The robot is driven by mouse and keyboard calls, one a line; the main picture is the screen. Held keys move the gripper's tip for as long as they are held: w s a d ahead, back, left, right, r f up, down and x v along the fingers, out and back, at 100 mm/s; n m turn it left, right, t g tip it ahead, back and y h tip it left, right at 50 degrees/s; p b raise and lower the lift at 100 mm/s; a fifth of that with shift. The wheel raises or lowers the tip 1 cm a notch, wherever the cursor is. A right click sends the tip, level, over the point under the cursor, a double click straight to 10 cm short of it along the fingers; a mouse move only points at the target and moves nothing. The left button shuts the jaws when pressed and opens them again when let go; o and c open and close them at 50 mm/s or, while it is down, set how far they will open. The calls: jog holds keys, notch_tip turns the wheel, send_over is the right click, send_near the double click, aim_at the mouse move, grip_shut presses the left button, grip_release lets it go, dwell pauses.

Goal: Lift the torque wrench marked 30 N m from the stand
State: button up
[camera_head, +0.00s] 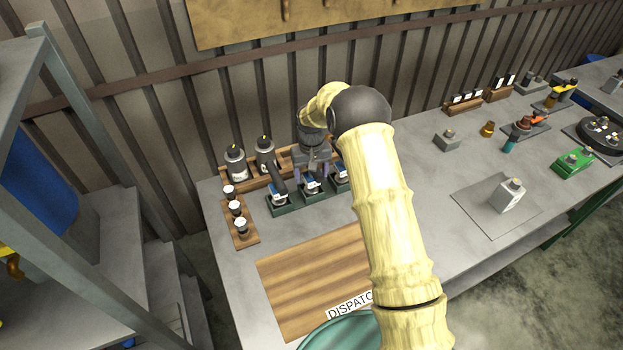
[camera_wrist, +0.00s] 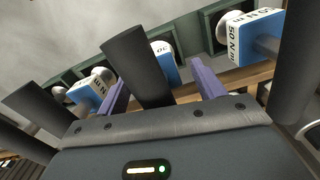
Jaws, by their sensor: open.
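Three torque wrenches with blue heads and black handles stand in dark green stands at the back left of the bench. In the wrist view, the middle wrench (camera_wrist: 163,66) has a partly covered label; its visible characters look consistent with 30. It also shows in the head view (camera_head: 311,184). The right wrench (camera_wrist: 262,38) is marked 50 N m; the left wrench (camera_wrist: 88,92) has a label I cannot fully read. My gripper (camera_wrist: 161,88) is open, its purple fingers on either side of the middle black handle; contact cannot be told. The gripper (camera_head: 312,170) hangs over the middle stand.
The neighbouring handles stand close on both sides of my gripper. A wooden rack (camera_head: 251,184) with dark bottles is behind, and a small wooden strip (camera_head: 247,238) with white-topped vials is at left. The striped dispatch board (camera_head: 305,275) in front is clear where visible.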

jog(key=c, duration=1.4)
jog(key=shift+c, duration=0.2)
jog(key=shift+r, duration=0.1)
notch_tip(320, 180, up, 10)
jog(key=shift+b, duration=1.2)
